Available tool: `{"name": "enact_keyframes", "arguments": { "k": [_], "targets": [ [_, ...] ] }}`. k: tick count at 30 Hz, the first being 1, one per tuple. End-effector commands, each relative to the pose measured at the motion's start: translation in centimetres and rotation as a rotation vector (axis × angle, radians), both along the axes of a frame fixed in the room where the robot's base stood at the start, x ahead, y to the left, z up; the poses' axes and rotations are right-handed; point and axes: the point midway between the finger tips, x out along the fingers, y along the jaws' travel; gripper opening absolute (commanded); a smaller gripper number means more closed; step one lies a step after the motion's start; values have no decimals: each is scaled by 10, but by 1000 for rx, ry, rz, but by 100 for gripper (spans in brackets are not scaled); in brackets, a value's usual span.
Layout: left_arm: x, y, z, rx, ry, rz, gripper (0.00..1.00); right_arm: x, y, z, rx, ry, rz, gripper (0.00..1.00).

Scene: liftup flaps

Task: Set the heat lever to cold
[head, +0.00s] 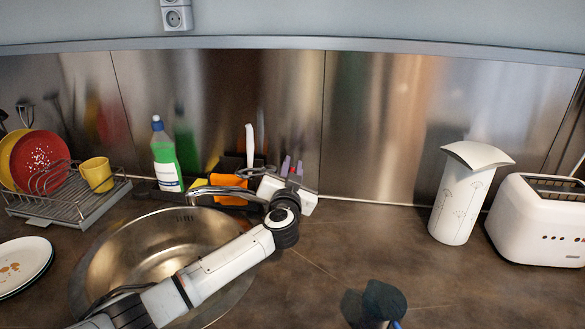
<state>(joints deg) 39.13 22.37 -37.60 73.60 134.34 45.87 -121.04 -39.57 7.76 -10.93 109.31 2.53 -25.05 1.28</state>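The silver tap (222,191) stands behind the round steel sink (95,283), its curved spout reaching left over the basin. My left arm comes in from the bottom left across the sink. My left gripper (262,175) is at the tap's base, just right of the spout. Its fingers are small and dark against the clutter, so I cannot tell whether they are open or touch the tap. The heat lever is not clearly visible; the gripper and wrist cover that area. My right gripper is not seen.
A green soap bottle (165,157), an orange item (232,191) and a white upright handle (249,145) stand behind the tap. A dish rack (75,200) is left. A white canister (460,200) and toaster (540,220) are right. A dark object (382,301) is at front.

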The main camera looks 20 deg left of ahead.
Motion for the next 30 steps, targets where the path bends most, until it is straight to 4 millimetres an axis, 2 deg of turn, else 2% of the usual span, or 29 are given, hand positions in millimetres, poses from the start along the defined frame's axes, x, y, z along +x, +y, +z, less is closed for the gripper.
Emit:
{"name": "enact_keyframes", "arguments": {
  "k": [4, 12, 13, 16, 23, 30],
  "targets": [
    [8, 3, 0, -1, -1, -1, 17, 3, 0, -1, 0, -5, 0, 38],
    [9, 3, 0, 0, 0, -1, 17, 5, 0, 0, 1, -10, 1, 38],
    [9, 3, 0, 0, 0, -1, 15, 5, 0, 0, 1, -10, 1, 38],
    [9, 3, 0, 0, 0, -1, 0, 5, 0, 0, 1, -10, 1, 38],
    [9, 4, 1, -3, -11, 2, 0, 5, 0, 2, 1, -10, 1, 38],
    [4, 5, 8, -27, -112, 5, 0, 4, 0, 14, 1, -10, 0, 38]
  ]
}}
